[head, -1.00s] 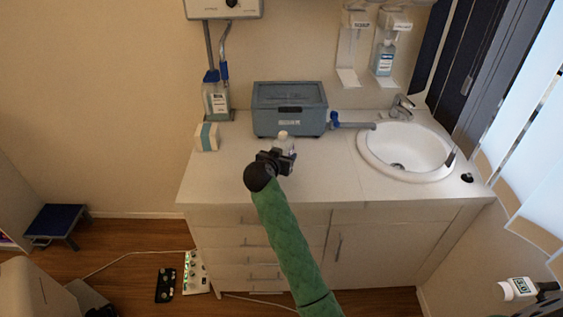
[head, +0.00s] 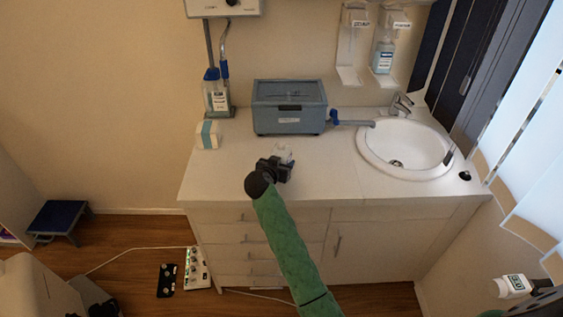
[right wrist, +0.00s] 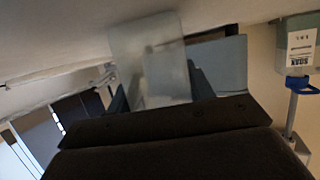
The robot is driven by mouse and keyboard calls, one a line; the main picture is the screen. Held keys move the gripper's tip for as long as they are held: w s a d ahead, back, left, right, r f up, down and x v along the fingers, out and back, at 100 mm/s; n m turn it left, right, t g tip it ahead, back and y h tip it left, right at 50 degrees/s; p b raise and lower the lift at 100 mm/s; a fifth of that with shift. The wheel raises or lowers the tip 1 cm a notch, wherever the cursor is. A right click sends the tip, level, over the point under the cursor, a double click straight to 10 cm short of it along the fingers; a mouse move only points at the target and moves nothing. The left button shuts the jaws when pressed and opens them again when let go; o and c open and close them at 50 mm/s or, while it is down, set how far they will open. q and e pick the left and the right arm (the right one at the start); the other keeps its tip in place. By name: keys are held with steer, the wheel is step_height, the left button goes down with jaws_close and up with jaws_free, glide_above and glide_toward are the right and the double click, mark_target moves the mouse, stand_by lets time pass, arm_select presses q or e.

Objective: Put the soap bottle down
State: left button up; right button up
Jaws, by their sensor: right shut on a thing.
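My right gripper (head: 282,166), on the green-sleeved arm, is over the front part of the white counter (head: 325,180), in front of the blue-grey box. It is shut on the soap bottle (head: 284,151), a small pale bottle mostly hidden behind the gripper in the head view. In the right wrist view the bottle (right wrist: 150,55) is blurred and pale between the dark fingers, with the counter close to it. I cannot tell if it touches the counter.
The blue-grey box (head: 289,108) stands behind the gripper, and the sink (head: 405,150) is to the right. A blue-topped bottle (head: 217,92) and a small white-and-teal box (head: 208,134) are at the left. The counter around the gripper is clear.

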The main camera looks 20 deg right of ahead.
steer(key=o, duration=0.8)
arm_select(q)
steer(key=shift+w, duration=0.2)
arm_select(e)
steer(key=shift+o, duration=0.8)
steer(key=shift+s+a+r, duration=0.1)
steer(key=shift+s+a, duration=0.05)
steer(key=shift+a, duration=0.05)
steer(key=b+v, duration=0.3)
steer(key=v, duration=0.8)
steer(key=shift+d, duration=0.1)
arm_select(q)
step_height(320, 180, up, 7)
steer(key=w+d, duration=0.1)
steer(key=d, duration=0.1)
steer(key=shift+w+f+g, duration=0.15)
steer(key=shift+w+g, duration=0.1)
steer(key=shift+g, duration=0.05)
arm_select(e)
steer(key=shift+s+r, duration=0.15)
steer(key=shift+s, duration=0.1)
arm_select(q)
steer(key=shift+d, duration=0.1)
